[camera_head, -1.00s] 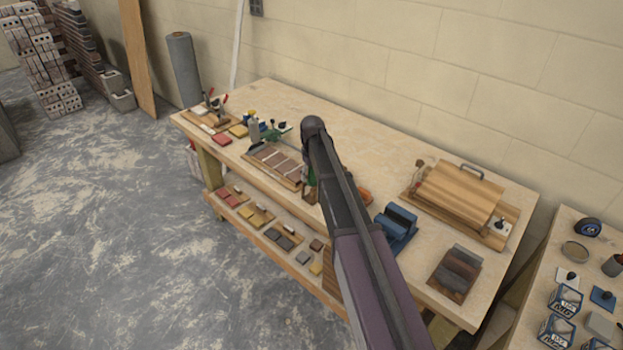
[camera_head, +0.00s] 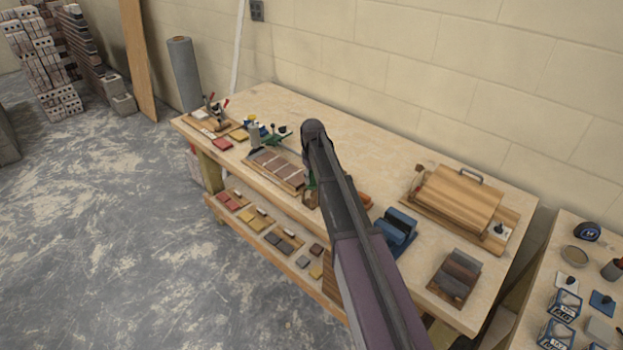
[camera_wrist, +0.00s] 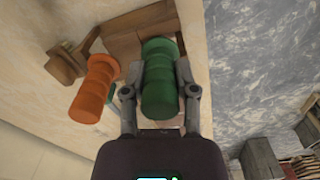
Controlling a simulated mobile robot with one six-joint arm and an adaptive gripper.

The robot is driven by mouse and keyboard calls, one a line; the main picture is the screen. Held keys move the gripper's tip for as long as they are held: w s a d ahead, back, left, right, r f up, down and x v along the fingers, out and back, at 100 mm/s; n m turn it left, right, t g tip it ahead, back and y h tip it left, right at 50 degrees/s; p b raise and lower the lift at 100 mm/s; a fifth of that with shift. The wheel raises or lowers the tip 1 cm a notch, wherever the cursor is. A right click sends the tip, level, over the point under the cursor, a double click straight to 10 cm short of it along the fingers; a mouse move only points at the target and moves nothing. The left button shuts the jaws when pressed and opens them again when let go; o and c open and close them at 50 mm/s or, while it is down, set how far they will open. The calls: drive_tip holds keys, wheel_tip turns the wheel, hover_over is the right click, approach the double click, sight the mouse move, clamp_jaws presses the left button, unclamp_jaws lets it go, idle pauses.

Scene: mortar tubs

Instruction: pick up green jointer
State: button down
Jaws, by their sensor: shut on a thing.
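The green jointer (camera_wrist: 161,62) shows in the wrist view as a ribbed green handle. My gripper (camera_wrist: 159,92) is shut on it, with one finger on each side of the handle. The handle is still at the wooden rack (camera_wrist: 128,36); whether it rests on the rack or is clear of it I cannot tell. In the head view my arm hides most of the gripper and the rack, and only a sliver of green (camera_head: 311,181) shows beside the arm.
The workbench (camera_head: 400,160) holds a tray of brown strips (camera_head: 277,169) left of my arm. A blue block (camera_head: 397,228) and a wooden case with a handle (camera_head: 457,200) lie to the right. A second table stands at the far right. The bench's back middle is clear.

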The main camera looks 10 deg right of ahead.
drive_tip(key=shift+r+p, duration=4.45)
drive_tip(key=shift+r, duration=0.15)
drive_tip(key=shift+s+f, duration=0.1)
